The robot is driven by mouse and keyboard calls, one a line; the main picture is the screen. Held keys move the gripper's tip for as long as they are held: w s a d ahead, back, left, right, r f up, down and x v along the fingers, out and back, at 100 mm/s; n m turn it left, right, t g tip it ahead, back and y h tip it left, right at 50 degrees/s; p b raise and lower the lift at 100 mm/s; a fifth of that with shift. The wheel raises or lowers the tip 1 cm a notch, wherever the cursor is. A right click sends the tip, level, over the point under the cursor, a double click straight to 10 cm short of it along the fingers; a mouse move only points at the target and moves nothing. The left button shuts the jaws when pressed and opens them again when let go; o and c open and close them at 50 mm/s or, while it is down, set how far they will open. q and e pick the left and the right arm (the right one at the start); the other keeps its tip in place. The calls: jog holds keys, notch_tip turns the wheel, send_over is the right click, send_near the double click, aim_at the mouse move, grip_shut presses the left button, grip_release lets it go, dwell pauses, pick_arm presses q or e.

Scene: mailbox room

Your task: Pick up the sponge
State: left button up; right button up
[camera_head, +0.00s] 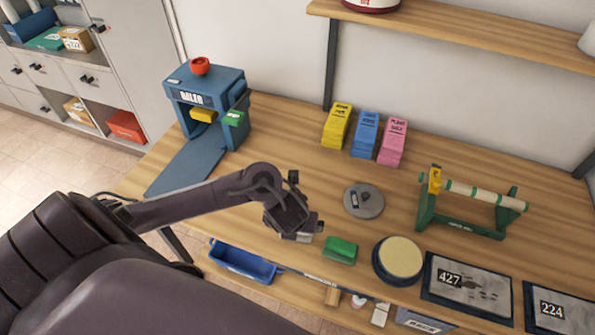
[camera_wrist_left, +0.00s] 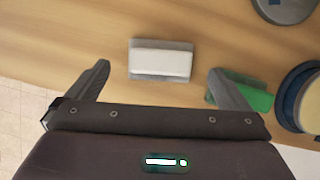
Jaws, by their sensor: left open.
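A pale block with a grey border (camera_wrist_left: 160,60), which looks like a sponge, lies on the wooden table. In the wrist view it sits ahead of my left gripper (camera_wrist_left: 158,70), roughly midway between its spread fingers and touching neither. In the head view my left gripper (camera_head: 300,222) hangs over the block, which is mostly hidden there. The left gripper is open and empty. A green block (camera_head: 340,249) lies just right of it; it also shows beside the right finger in the wrist view (camera_wrist_left: 250,95). My right gripper is not in view.
A round dish with a pale yellow pad (camera_head: 400,257) stands right of the green block. A grey disc (camera_head: 363,201) lies behind it. A blue machine (camera_head: 205,100) stands at the back left, a green roller stand (camera_head: 460,220) at right. A blue bin (camera_head: 242,262) is below the table's front edge.

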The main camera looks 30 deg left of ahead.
pick_arm(q)
jog(key=b+x, duration=0.1)
jog(key=x, duration=0.2)
jog(key=shift+s, duration=0.15)
jog(key=shift+x, duration=1)
jog(key=shift+r, duration=0.1)
jog(key=c, duration=0.9)
pick_arm(e)
jog(key=shift+w+a+f, duration=0.1)
jog(key=shift+w+f, duration=0.05)
jog(key=shift+f, duration=0.75)
